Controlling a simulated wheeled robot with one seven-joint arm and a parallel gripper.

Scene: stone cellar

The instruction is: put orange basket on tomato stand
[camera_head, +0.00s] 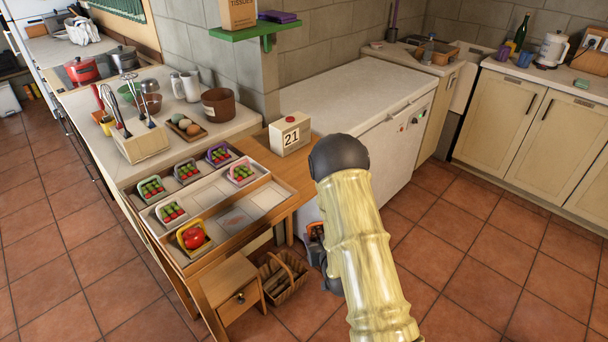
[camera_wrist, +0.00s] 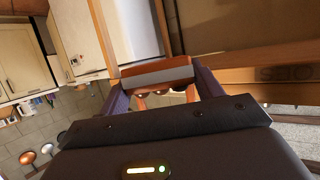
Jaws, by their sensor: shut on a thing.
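The tomato stand (camera_head: 268,196) is a tiered wooden tray rack at the near end of the counter. It holds several small baskets of red and green produce, and a yellow basket (camera_head: 194,238) with a large red tomato at its near left. The right part of its lower tier is bare. My gripper (camera_wrist: 160,82) is shut on the orange basket (camera_wrist: 150,78), whose orange band shows between the dark purple fingers in the wrist view. In the head view my arm hides most of gripper and basket, low and right of the stand. The basket's contents are mostly hidden.
A calendar block (camera_head: 290,134) showing 21 stands on the wooden top behind the stand. A white chest freezer (camera_head: 345,95) is behind my arm. Tiled floor is clear at the right.

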